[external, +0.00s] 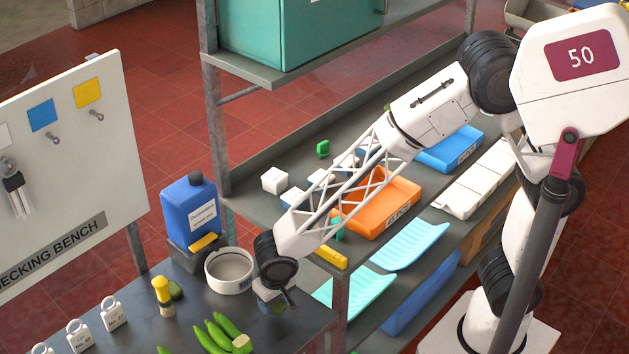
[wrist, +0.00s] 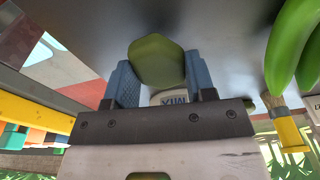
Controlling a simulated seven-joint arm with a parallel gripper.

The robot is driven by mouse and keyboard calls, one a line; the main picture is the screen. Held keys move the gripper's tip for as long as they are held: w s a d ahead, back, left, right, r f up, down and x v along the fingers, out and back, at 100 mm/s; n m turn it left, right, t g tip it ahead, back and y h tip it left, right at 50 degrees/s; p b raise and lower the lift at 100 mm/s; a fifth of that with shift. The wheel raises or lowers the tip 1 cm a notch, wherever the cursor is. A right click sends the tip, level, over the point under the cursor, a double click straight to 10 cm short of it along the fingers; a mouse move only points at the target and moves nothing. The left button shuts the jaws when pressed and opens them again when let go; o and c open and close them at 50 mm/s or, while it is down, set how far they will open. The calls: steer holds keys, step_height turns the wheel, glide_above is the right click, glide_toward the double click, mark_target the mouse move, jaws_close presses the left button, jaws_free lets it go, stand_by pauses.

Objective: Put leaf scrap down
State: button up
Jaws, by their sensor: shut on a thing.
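The leaf scrap (wrist: 157,60) is a dull green, roughly six-sided piece in the wrist view. My gripper (wrist: 160,78) is shut on it, with a blue finger on each side. In the external view my gripper (external: 277,302) points down over the front right of the dark bench, right of the white bowl (external: 229,271). The scrap is too small and shaded there to make out clearly. I cannot tell whether it touches the bench top. A white thing lettered MIX (wrist: 172,97) shows behind the scrap, partly hidden by my gripper.
Green bananas (external: 220,335) lie in front of my gripper. A blue jug (external: 189,216) stands behind the bowl. A metal rack with an orange tray (external: 379,203) stands at right. Some dark bench surface is bare.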

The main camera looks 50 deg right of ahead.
mark_target(277, 305)
steer(key=shift+f, duration=1.1)
steer(key=shift+f, duration=0.15)
steer(key=o, duration=0.9)
step_height(277, 305, up, 12)
steer(key=s, duration=0.1)
steer(key=shift+s, duration=0.25)
